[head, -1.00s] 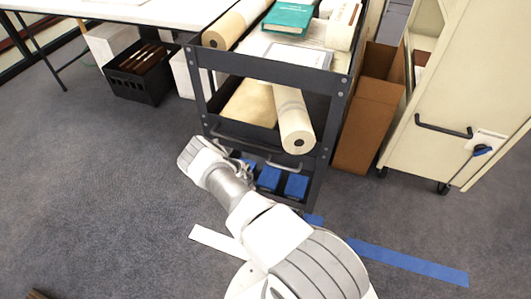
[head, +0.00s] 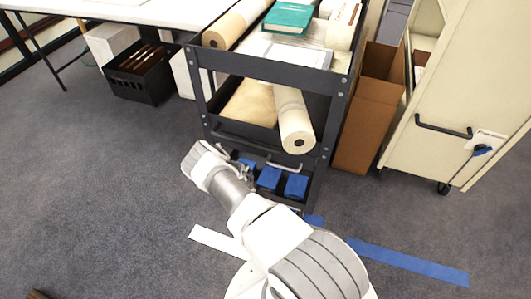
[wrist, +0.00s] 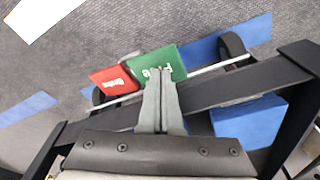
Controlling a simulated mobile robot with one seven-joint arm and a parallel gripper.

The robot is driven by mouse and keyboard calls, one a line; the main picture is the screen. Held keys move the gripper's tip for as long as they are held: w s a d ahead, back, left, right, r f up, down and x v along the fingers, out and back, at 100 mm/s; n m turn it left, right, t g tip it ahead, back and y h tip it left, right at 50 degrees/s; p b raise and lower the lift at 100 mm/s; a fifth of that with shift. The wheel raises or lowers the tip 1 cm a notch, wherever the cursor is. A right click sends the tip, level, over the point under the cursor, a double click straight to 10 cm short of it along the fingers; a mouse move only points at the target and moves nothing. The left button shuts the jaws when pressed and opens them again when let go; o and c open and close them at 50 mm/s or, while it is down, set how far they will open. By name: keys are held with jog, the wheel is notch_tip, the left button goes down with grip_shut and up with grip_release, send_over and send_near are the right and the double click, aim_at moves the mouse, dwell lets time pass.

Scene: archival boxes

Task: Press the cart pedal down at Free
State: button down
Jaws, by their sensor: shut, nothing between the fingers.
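The cart (head: 262,66) is dark grey, with open shelves. In the wrist view, a green pedal marked Free (wrist: 174,60) and a red pedal (wrist: 108,82), its label partly readable, sit side by side at the cart's low edge. My gripper (wrist: 160,74) is shut and empty. Its fingertips overlap the near part of the green pedal and cover some of its lettering. I cannot tell whether they touch it. In the head view my arm reaches to the cart's lower left, and the pedals are hidden.
Blue boxes (head: 296,186) stand on the cart's bottom shelf. A long roll (head: 294,122) juts from the middle shelf. A brown box (head: 366,120) and a cream cabinet (head: 440,100) stand at the right. A black crate (head: 139,83) is at the left.

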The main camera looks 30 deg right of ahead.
jog(key=shift+s+f, duration=0.1)
jog(key=shift+f, duration=0.45)
jog(key=shift+r+p, duration=2.15)
jog(key=shift+r, duration=1.4)
